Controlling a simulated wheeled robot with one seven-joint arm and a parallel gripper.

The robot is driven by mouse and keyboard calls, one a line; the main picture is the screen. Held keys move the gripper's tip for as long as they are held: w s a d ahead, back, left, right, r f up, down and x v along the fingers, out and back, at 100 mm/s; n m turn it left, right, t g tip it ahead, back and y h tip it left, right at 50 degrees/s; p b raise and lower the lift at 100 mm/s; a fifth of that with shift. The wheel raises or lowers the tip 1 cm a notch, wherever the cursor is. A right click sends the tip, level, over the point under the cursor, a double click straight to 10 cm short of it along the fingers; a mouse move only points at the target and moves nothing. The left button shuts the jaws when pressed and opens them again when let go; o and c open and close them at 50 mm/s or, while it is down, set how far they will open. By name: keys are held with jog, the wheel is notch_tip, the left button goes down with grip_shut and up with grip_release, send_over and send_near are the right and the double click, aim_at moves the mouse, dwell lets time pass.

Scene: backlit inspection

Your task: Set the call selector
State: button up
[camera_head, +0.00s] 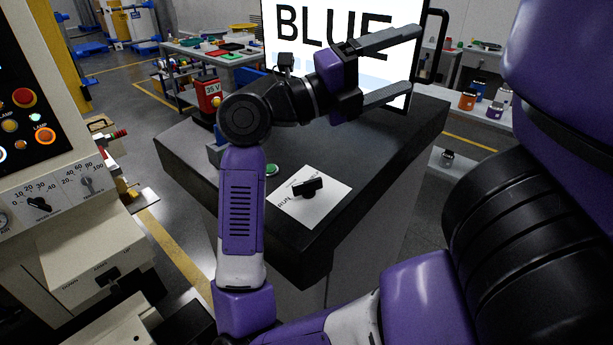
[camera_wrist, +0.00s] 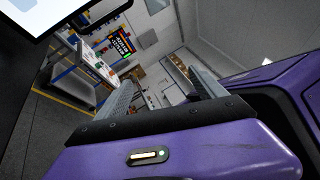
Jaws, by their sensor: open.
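The call selector (camera_head: 308,187) is a black knob with a bar handle on a white plate (camera_head: 325,208) on the dark bench top. Lettering shows on the plate, partly hidden by the knob and too small to read fully. A lit screen (camera_head: 333,58) behind the bench reads "BLUE". My gripper (camera_head: 402,66) is open and empty, raised in front of the screen, pointing right, well above and apart from the selector. Its fingers also show in the wrist view (camera_wrist: 158,92), with nothing between them. The selector is not in the wrist view.
A green button (camera_head: 271,169) sits left of the plate. A red device marked "25 V" (camera_head: 208,95) stands at the bench's left. A control panel (camera_head: 50,190) with knobs and lamps fills the left side. The dark bench top (camera_head: 400,135) right of the plate is clear.

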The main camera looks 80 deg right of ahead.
notch_tip(320, 180, down, 7)
jog(key=d+t+y, duration=0.2)
jog(key=t+y, duration=0.2)
jog(key=t, duration=0.1)
jog(key=n+t+y+p, duration=0.25)
jog(key=t+y, duration=0.25)
jog(key=t, duration=0.7)
send_over(307, 182)
jog(key=w, duration=0.1)
jog(key=shift+n, duration=0.25)
jog(key=f, duration=0.8)
jog(key=shift+a+f, duration=0.25)
jog(key=shift+f, duration=0.15)
jog(key=shift+s+d+f+p, duration=0.15)
jog(key=shift+f+p, duration=0.1)
jog(key=shift+f, duration=1)
jog(key=shift+s+f+p, duration=0.15)
jog(key=shift+f+p, duration=0.05)
jog(key=shift+f, duration=1)
jog(key=shift+s+d+f+p, duration=0.15)
jog(key=shift+f+p, duration=0.1)
jog(key=shift+f, duration=1)
jog(key=c, duration=1.4)
jog(key=shift+o, duration=0.2)
